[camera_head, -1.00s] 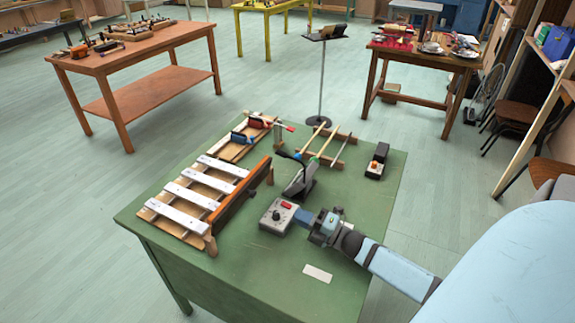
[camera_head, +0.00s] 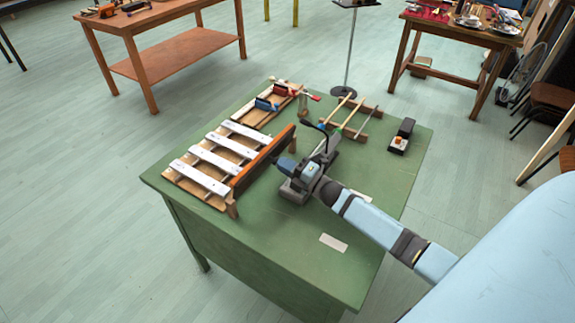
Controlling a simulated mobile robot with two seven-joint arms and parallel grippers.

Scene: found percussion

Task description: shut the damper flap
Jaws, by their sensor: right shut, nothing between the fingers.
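The damper flap (camera_head: 258,163) is a long orange-brown board with a dark face. It stands raised along the right edge of the wooden frame with white bars (camera_head: 208,161), and the bars lie uncovered. My right gripper (camera_head: 284,163) is shut and empty. Its tips are just right of the flap, near its middle; I cannot tell whether they touch it. My left gripper is not in view.
On the green table (camera_head: 275,240) stand a dark stand with a curved arm (camera_head: 322,150), a wooden rack with sticks (camera_head: 350,117), a board with red and blue clamps (camera_head: 270,104) and a small black box (camera_head: 402,136). A white card (camera_head: 333,242) lies near the front. The front is mostly clear.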

